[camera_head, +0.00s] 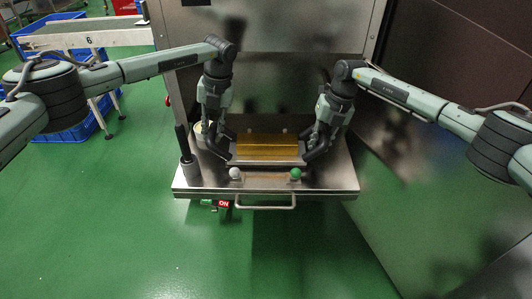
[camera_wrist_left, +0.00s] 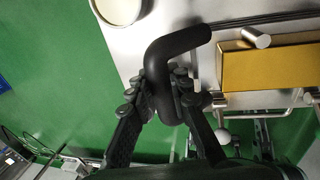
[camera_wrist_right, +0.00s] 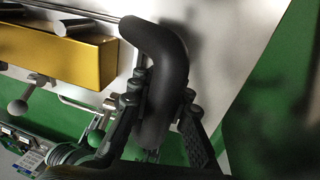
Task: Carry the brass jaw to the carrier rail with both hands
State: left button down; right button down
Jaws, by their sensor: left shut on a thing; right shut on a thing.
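The brass jaw (camera_head: 267,147) is a gold-coloured block above the steel table, between my two grippers. It also shows in the left wrist view (camera_wrist_left: 270,68) and the right wrist view (camera_wrist_right: 75,55). My left gripper (camera_head: 225,147) is shut on a black bent handle (camera_wrist_left: 180,42) at the jaw's left end. My right gripper (camera_head: 312,148) is shut on the matching black handle (camera_wrist_right: 155,45) at its right end. How the handles join the jaw is not clear. I cannot tell which part is the carrier rail, or whether the jaw touches anything below.
The steel table (camera_head: 335,183) has a front pull handle (camera_head: 265,207), a white knob (camera_head: 235,173) and a green knob (camera_head: 296,173). A dark upright post (camera_head: 186,150) stands at its left edge. A steel panel (camera_head: 280,35) closes off the back.

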aim_at(321, 133)
pick_arm(q)
jog(key=c, duration=1.8)
grip_release()
jog(key=shift+f, duration=0.1)
pick_arm(e)
jog(key=c, duration=1.9)
grip_release()
jog(key=shift+f, duration=0.1)
pick_arm(q)
jog(key=o, duration=0.4)
pick_arm(e)
jog(key=o, duration=0.5)
jog(key=shift+c, duration=0.2)
